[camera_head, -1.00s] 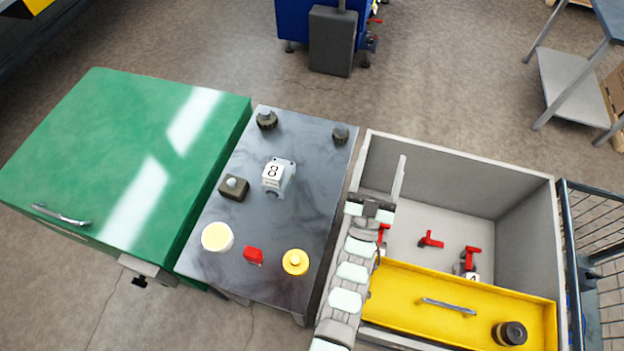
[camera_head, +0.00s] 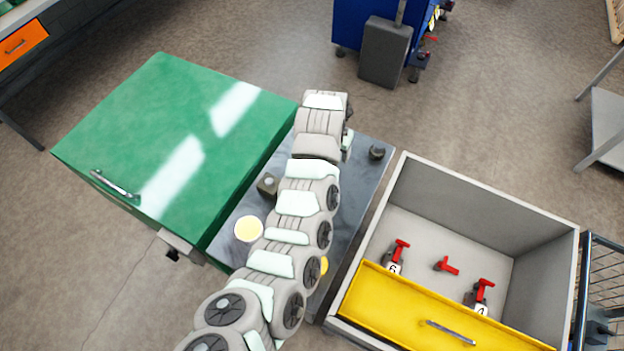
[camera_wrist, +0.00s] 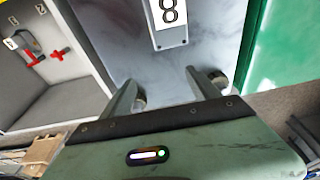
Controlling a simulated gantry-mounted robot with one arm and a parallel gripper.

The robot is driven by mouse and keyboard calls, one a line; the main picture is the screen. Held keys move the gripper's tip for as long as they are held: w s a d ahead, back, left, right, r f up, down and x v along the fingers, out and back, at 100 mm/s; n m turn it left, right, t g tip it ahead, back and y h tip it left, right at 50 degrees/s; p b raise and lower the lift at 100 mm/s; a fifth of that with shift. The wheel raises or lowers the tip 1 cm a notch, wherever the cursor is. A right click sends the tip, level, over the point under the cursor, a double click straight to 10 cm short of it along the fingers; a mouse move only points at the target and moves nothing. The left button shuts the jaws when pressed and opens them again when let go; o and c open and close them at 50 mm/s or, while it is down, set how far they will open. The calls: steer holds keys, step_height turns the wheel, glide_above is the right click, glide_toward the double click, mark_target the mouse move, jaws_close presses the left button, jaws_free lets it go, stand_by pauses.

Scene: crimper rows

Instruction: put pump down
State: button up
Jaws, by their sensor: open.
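A grey boxy unit with a white label "8" (camera_wrist: 168,14), which I take to be the pump, stands on the dark grey tabletop (camera_wrist: 115,35) in the wrist view. My gripper (camera_wrist: 165,82) is open and empty. Its two fingers are spread wide over the tabletop, with the unit just beyond and between their tips, apart from them. In the head view my arm covers the unit, and my gripper is hidden there.
A green cabinet (camera_head: 165,140) adjoins the table's left. To its right is a grey crate (camera_head: 480,215) with red-handled units (camera_head: 396,255) and a yellow panel (camera_head: 390,305).

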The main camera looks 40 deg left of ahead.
steer(key=s+a+r+g, duration=0.1)
steer(key=s+r+g, duration=0.15)
steer(key=s, duration=0.35)
steer(key=shift+h, duration=0.4)
steer(key=f, duration=0.4)
steer(key=shift+s+f+p, duration=0.1)
steer(key=shift+s+p, duration=0.15)
steer(key=shift+p, duration=0.15)
steer(key=shift+a+f, duration=0.2)
steer(key=shift+f, duration=1.3)
steer(key=shift+a+f, duration=0.15)
steer(key=shift+f, duration=1.3)
steer(key=shift+c, duration=0.4)
jaws_close()
